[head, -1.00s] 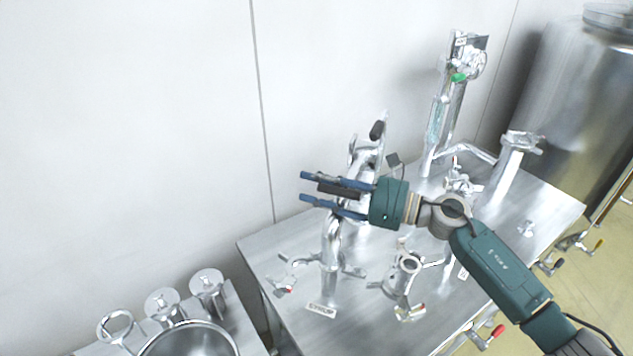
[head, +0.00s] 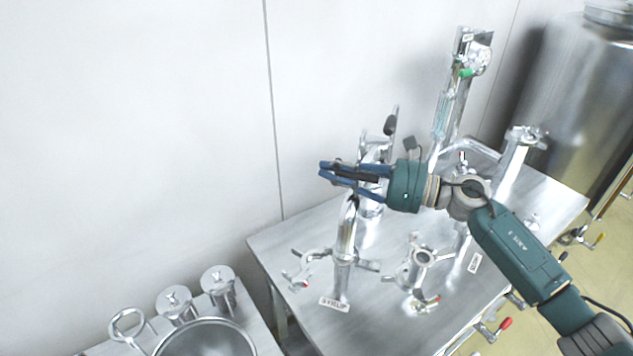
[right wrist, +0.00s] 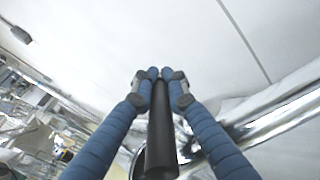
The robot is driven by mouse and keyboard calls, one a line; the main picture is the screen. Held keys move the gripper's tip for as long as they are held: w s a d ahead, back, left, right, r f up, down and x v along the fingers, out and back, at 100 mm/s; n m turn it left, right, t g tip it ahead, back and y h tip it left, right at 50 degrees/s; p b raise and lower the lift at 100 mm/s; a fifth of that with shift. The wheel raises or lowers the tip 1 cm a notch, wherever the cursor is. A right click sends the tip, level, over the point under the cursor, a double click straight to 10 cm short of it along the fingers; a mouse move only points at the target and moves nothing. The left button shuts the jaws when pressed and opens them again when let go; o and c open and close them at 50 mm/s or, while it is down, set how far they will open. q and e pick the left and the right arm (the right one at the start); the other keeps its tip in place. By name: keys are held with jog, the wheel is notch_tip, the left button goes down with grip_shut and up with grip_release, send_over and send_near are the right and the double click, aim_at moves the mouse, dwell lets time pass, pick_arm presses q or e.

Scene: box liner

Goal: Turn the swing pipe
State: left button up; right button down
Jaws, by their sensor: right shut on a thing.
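The swing pipe (head: 347,225) is a shiny bent metal pipe. It rises from the fitting labelled SYRUP on the steel table and passes under my right gripper (head: 324,172). A black cylindrical grip (head: 352,173) lies at its upper part. My right gripper is shut on this grip, with a blue finger on each side. In the right wrist view the grip (right wrist: 161,135) runs between the two fingers, whose tips (right wrist: 159,74) come together beyond it. The pipe's metal tube (right wrist: 275,115) passes at the right. The gripper hides part of the pipe. My left gripper is not in view.
The steel table (head: 375,315) carries an open clamp port (head: 420,257), a SYRUP label (head: 334,304) and a tall sight-glass column (head: 453,95). A large tank (head: 575,100) stands at right. Metal lids (head: 217,275) and a bowl (head: 205,340) are at lower left.

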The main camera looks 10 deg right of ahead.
notch_tip(320, 180, up, 6)
jog(key=w+d+m, duration=0.1)
jog(key=w, duration=0.1)
jog(key=shift+w+d+r, duration=0.15)
jog(key=shift+d, duration=0.15)
jog(key=c, duration=1.7)
grip_release()
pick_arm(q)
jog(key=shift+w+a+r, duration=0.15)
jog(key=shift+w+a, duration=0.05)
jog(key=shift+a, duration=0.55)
pick_arm(e)
jog(key=shift+w+f, duration=0.1)
jog(key=shift+f, duration=0.1)
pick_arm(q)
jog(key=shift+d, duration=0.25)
pick_arm(e)
jog(key=shift+v, duration=6)
